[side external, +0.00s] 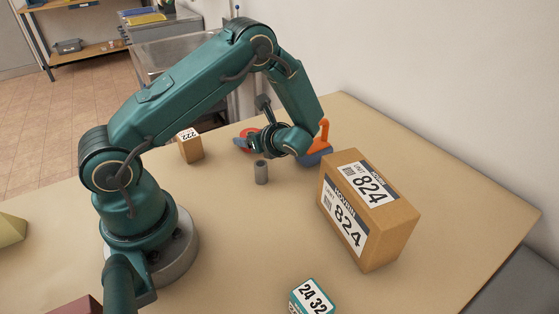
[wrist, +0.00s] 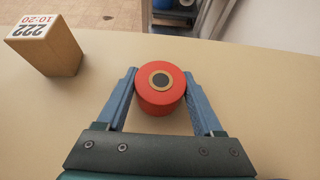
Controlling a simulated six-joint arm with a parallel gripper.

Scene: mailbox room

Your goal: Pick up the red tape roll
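The red tape roll (wrist: 160,88) is in the middle of the wrist view, with a tan and dark core facing up. In the side view the roll (side external: 249,132) is partly hidden behind my gripper (side external: 242,143). My gripper's two blue fingers (wrist: 160,82) lie one on each side of the roll, their tips close against its edges. I cannot tell whether they press on it or only surround it. I cannot tell whether the roll touches the table.
A small box marked 222 (side external: 190,146) stands left of the roll; it also shows in the wrist view (wrist: 48,50). A grey cylinder (side external: 261,173) stands nearby. A blue and orange tool (side external: 317,151), a large 824 box (side external: 370,210) and a teal-edged box (side external: 311,297) are to the right.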

